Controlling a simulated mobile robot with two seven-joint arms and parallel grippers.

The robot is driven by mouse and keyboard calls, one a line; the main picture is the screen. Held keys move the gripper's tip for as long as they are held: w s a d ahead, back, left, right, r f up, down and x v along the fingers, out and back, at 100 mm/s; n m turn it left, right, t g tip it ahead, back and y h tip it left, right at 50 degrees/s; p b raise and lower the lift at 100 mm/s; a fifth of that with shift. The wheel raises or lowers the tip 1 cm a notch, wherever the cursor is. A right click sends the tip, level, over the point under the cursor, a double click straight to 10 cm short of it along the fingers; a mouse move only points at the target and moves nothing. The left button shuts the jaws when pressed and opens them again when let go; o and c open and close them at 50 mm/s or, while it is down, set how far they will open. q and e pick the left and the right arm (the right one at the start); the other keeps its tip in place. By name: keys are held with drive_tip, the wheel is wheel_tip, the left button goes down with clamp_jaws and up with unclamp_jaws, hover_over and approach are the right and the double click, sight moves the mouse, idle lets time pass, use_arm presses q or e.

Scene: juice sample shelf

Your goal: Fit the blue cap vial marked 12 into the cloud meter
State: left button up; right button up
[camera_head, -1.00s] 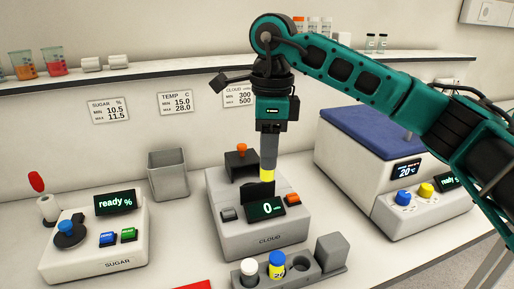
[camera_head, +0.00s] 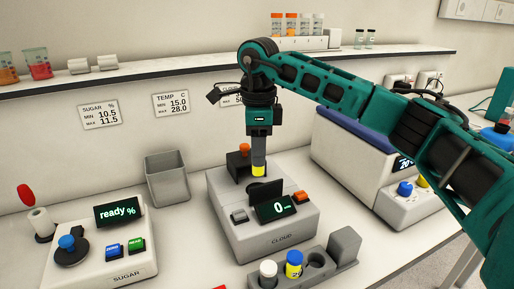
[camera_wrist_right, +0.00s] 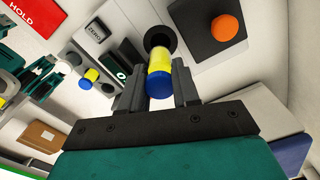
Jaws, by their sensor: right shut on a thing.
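My right gripper (camera_head: 259,163) is shut on a blue cap vial (camera_wrist_right: 158,60) with a yellow body. The blue cap sits between the fingers in the right wrist view, and the yellow body shows below the fingers in the head view. No number can be read on it. The vial is upright over the back part of the cloud meter (camera_head: 262,240), close to its round dark well (camera_wrist_right: 160,38). I cannot tell whether its lower end is inside the well. The meter's lid with an orange knob (camera_wrist_right: 226,27) stands open. My left gripper is not seen.
A grey rack (camera_head: 318,278) in front of the meter holds a white cap vial (camera_head: 268,270) and another blue cap vial (camera_head: 294,262). The sugar meter (camera_head: 105,255) stands left, a grey bin (camera_head: 167,178) behind, and a blue-lidded temperature unit (camera_head: 350,160) right.

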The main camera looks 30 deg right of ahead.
sight(258, 174)
drive_tip(key=shift+f+b, duration=1.3)
drive_tip(key=shift+f, duration=0.55)
drive_tip(key=shift+w, duration=0.1)
drive_tip(key=shift+p, duration=0.4)
drive_tip(key=shift+f+b, duration=0.8)
drive_tip(key=shift+f, duration=0.6)
drive_tip(key=shift+f+b, duration=0.45)
drive_tip(key=shift+f, duration=0.6)
